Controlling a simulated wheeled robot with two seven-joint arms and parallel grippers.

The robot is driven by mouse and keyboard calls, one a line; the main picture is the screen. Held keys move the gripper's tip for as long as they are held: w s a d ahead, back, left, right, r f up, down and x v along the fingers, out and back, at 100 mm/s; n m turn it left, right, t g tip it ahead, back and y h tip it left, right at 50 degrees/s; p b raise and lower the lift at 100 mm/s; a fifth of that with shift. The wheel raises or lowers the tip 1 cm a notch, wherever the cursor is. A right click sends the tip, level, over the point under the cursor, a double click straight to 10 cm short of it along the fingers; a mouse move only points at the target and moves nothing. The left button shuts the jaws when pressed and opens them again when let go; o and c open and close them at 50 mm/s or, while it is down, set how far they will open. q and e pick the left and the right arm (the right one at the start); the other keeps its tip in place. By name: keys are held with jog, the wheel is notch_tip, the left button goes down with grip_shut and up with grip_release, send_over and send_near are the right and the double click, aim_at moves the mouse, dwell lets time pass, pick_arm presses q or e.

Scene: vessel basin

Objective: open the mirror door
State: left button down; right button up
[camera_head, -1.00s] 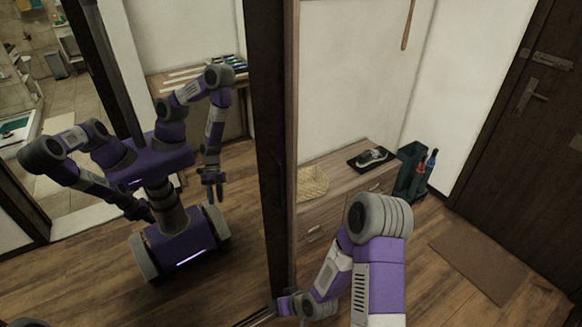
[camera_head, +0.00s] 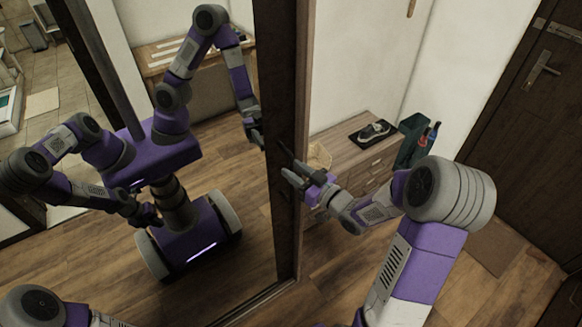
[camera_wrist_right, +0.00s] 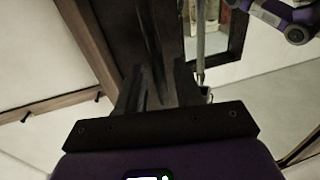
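The mirror door (camera_head: 225,255) fills the left of the head view and reflects my body. Its dark frame (camera_head: 283,225) runs upright at its right side. My right gripper (camera_head: 290,163) is raised beside this frame with its fingers pointing at it. In the right wrist view the gripper (camera_wrist_right: 157,85) has its dark fingers apart in front of the dark frame (camera_wrist_right: 110,25). A dark shape shows between them; I cannot tell whether it is a handle or whether they touch it. My left gripper shows only as a small reflection in the mirror.
A wooden cabinet (camera_head: 345,150) with a shoe on a dark tray (camera_head: 372,133) stands behind my right arm. A green bin (camera_head: 413,140) is beside it. A dark room door (camera_head: 530,130) is at the right. Open wooden floor lies below.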

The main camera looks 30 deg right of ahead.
jog(key=shift+x, duration=0.8)
grip_shut()
